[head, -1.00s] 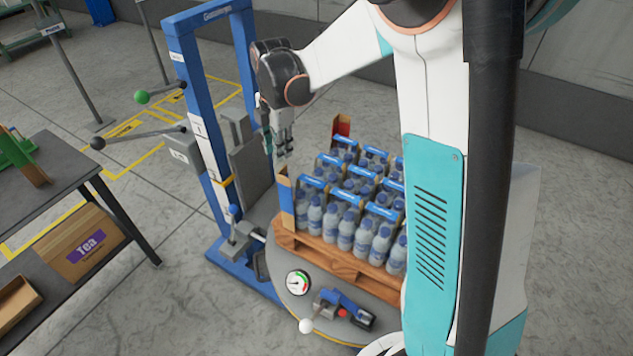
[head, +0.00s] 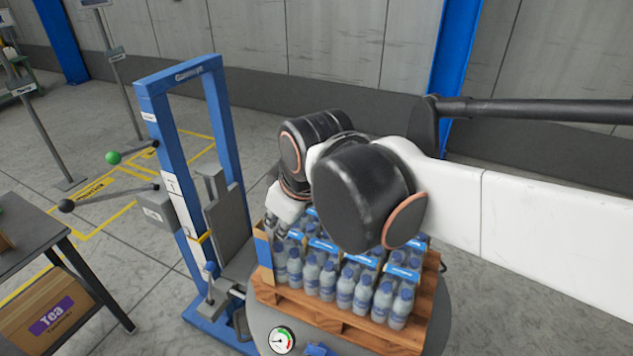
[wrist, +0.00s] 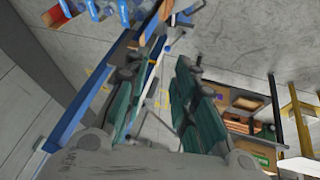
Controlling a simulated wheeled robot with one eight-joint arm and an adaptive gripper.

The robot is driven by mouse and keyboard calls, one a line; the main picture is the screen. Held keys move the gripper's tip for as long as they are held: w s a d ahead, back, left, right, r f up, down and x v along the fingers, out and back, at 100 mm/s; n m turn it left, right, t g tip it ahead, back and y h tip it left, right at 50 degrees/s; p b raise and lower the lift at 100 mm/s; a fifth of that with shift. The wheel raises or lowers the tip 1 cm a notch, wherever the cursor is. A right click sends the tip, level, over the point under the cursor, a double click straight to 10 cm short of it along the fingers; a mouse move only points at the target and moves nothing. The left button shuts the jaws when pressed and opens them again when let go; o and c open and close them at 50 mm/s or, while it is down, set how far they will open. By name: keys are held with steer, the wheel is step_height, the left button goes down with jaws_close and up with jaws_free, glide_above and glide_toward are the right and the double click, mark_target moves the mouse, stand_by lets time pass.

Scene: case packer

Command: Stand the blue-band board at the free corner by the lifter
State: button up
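A tan board (head: 264,258) with a blue band near its top stands upright at the pallet's front left corner, on the lifter side, against the bottles. My gripper (head: 273,231) is just behind and above this board in the head view, partly hidden by my arm. In the wrist view my gripper (wrist: 162,105) has its green-padded fingers apart, with only background visible between them. The blue lifter frame (head: 150,105) stands left of the pallet. Whether a finger touches the board cannot be told.
Packs of blue-capped bottles (head: 345,285) fill the wooden pallet (head: 340,325) on a round grey turntable. Lever arms with a green knob (head: 113,158) and a black knob stick out left of the lifter. A table with a Tea box (head: 50,312) stands at left.

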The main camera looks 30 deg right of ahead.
steer(key=shift+s+f+m+t, duration=0.25)
steer(key=shift+s+m, duration=0.6)
steer(key=shift+s, duration=0.1)
steer(key=shift+s+f+m+t, duration=0.2)
steer(key=shift+s+m+t, duration=0.1)
steer(key=shift+s+m, duration=0.65)
steer(key=shift+s+f+m+t, duration=0.25)
steer(key=shift+s+m, duration=0.55)
steer(key=shift+s, duration=0.2)
